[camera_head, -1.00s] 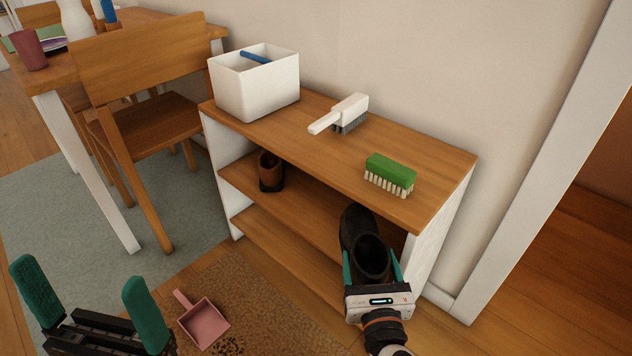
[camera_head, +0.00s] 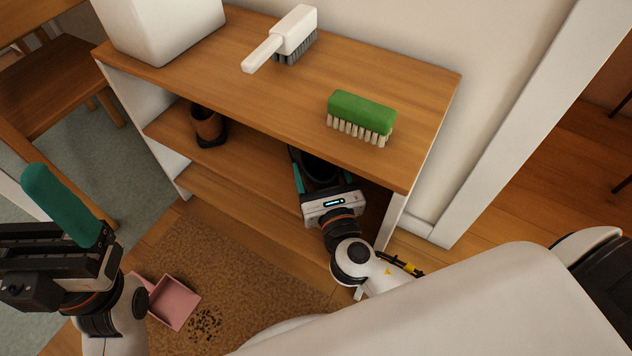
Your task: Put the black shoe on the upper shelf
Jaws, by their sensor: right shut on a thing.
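The black shoe (camera_head: 321,171) is inside the shelf unit at its right part, under the top board, and partly hidden by the board and my gripper. My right gripper (camera_head: 318,178) is shut on the shoe, with a green finger on its left side. The upper shelf (camera_head: 252,152) is the board below the top; whether the shoe touches it I cannot tell. A brown shoe (camera_head: 208,125) stands on it at the left. My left gripper (camera_head: 85,215) is at the lower left, away from the shelf; one green finger shows clearly, and its opening is unclear.
The top board (camera_head: 400,122) carries a white bin (camera_head: 160,30), a white brush (camera_head: 290,36) and a green brush (camera_head: 361,114). A lower shelf (camera_head: 230,205) is empty where visible. A pink dustpan (camera_head: 172,302) lies on the brown mat (camera_head: 225,262) beside dirt.

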